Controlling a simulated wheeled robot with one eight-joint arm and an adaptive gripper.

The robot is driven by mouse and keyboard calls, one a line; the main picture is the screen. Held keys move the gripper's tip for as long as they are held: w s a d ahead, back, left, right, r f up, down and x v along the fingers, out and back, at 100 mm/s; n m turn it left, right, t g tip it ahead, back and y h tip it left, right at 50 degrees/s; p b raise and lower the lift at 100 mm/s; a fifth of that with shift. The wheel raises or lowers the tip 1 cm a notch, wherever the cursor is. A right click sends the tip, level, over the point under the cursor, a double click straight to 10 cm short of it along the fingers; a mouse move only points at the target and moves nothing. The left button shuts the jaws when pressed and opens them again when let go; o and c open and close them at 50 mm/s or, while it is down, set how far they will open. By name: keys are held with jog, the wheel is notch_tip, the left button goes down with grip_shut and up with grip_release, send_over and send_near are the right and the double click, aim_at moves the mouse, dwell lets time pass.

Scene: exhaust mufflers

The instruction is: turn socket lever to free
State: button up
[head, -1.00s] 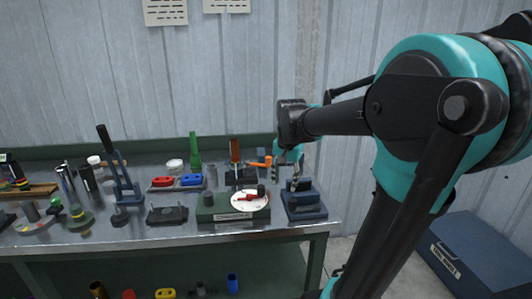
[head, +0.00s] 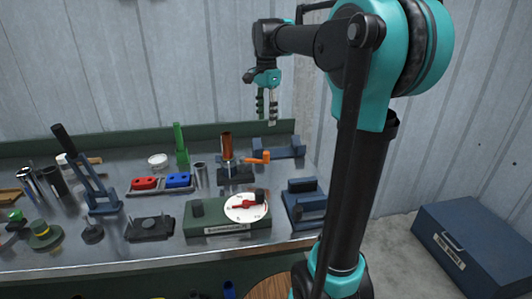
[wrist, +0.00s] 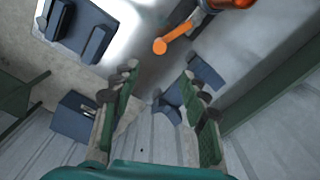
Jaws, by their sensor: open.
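An orange lever (head: 255,160) with a rounded end sticks out to the right from a dark socket block (head: 236,176) at the back right of the bench. A brown-orange tube (head: 227,146) stands upright in that block. In the wrist view the lever (wrist: 176,38) shows at the top, beyond my fingertips, beside part of the orange tube (wrist: 230,3). My gripper (head: 266,118) hangs fingers down, open and empty, well above the back right of the bench. Its two fingers also show in the wrist view (wrist: 158,80), touching nothing. Any marking for the lever's position is too small to read.
A blue cradle (head: 280,148) stands right of the lever. A blue fixture (head: 305,204) sits at the bench's right edge. A green box (head: 225,225) with a white dial (head: 244,207) is in front. A blue chest (head: 468,243) stands on the floor at right.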

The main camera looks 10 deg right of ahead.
aim_at(266, 153)
notch_tip(266, 153, down, 15)
jog(key=shift+r, duration=0.1)
dwell(0.3)
grip_shut()
dwell(0.4)
